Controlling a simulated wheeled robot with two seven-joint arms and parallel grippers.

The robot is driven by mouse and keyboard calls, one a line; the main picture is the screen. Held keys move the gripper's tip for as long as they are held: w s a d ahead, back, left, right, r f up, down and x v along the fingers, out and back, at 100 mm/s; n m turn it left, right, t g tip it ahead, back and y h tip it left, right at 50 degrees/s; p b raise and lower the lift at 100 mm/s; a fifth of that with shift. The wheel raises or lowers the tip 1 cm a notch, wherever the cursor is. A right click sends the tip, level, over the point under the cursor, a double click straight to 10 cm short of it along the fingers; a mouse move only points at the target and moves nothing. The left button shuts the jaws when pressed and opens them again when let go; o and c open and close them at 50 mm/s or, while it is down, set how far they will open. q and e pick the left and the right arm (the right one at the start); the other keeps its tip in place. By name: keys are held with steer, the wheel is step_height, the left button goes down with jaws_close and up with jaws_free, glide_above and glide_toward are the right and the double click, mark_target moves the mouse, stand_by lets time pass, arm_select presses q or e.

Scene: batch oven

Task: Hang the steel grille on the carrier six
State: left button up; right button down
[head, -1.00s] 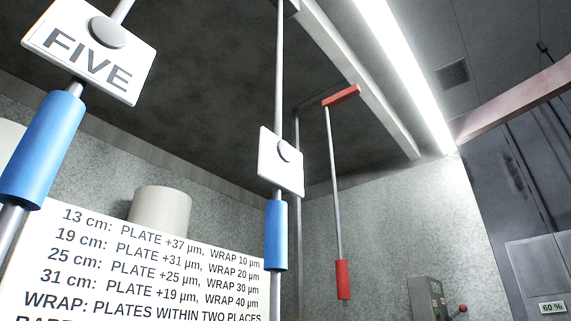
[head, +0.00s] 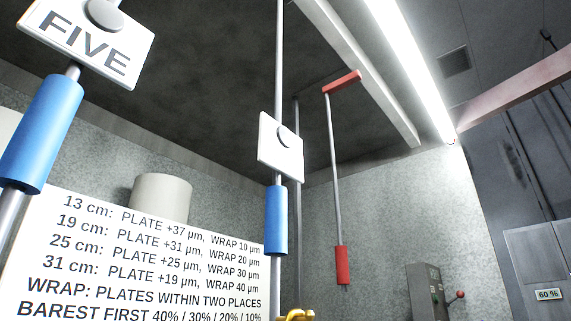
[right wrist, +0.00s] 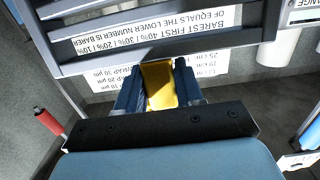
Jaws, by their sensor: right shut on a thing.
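The steel grille (right wrist: 150,33), with grey slats, spans the top of the right wrist view. My right gripper (right wrist: 158,84) has its dark blue fingers shut on a yellow piece (right wrist: 160,82) at the grille's edge. A gold part (head: 296,315) shows at the bottom edge of the head view. A carrier with a blue sleeve (head: 276,220) hangs at the middle of the head view; its plate (head: 265,140) shows no readable label. A carrier labelled FIVE (head: 122,72) hangs at the left. No plate reading SIX is legible. My left gripper is out of view.
A red-ended rod (head: 342,265) hangs right of the middle carrier. A white instruction board (head: 150,290) and a pale cylinder (head: 162,197) are behind the carriers. A grey control box with a lever (head: 425,290) is on the right wall.

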steer(key=shift+s+d+r+h+p, duration=0.1)
steer(key=shift+d+h+p, duration=0.15)
steer(key=shift+p, duration=0.55)
steer(key=shift+s+d+g+h, duration=0.15)
steer(key=shift+g+h, duration=0.2)
steer(key=shift+g, duration=0.15)
steer(key=c, duration=1.1)
jaws_free()
steer(key=shift+o, duration=0.7)
steer(key=o, duration=0.6)
steer(key=shift+c, duration=0.2)
